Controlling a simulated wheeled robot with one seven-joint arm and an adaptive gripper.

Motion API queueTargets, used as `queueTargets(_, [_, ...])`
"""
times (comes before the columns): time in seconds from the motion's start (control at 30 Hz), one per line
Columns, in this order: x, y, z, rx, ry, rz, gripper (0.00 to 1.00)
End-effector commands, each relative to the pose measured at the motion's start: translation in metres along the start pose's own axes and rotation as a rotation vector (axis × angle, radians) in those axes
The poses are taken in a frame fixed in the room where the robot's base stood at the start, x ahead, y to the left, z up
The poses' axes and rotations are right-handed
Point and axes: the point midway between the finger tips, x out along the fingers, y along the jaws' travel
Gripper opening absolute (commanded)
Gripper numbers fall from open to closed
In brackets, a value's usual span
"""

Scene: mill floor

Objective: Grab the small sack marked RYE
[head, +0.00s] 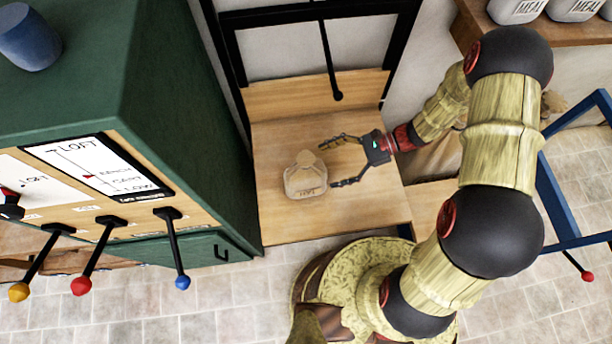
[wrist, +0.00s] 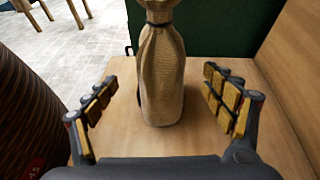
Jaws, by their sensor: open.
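A small tan sack (head: 305,178) with a tied neck stands upright on a wooden platform (head: 285,225). Dark lettering shows low on its front in the head view, too small to read surely. In the wrist view the sack (wrist: 162,85) stands ahead, centred between the fingers, its dark tie near the top. My gripper (head: 340,162) is open to the right of the sack, with its fingers pointing at it. In the wrist view my gripper (wrist: 160,95) has a finger on each side, with gaps between them and the sack.
A green cabinet (head: 180,120) stands left of the platform, with levers (head: 175,250) on its front panel. A black rod (head: 328,55) with a knob hangs behind the sack. Sacks marked MEAL (head: 515,10) sit on a shelf at upper right. A blue frame (head: 560,205) stands at right.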

Motion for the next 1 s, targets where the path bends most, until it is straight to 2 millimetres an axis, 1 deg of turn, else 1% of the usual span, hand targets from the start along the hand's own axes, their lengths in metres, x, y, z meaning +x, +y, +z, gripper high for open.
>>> queueTargets(0.1, [0.008,-0.001,-0.004,0.017,-0.014,-0.008,0.83])
queueTargets(0.37, [0.034,-0.001,-0.003,0.017,-0.015,-0.007,0.83])
queueTargets(0.47, [0.046,-0.001,-0.001,0.016,-0.014,-0.006,0.83])
queueTargets(0.6, [0.067,-0.002,0.002,0.016,-0.014,-0.005,0.83])
queueTargets(0.7, [0.077,-0.002,0.003,0.017,-0.014,-0.007,0.83])
queueTargets(0.8, [0.081,-0.003,0.003,0.017,-0.013,-0.008,0.83])
queueTargets(1.0, [0.081,-0.003,0.004,0.017,-0.013,-0.009,0.83])
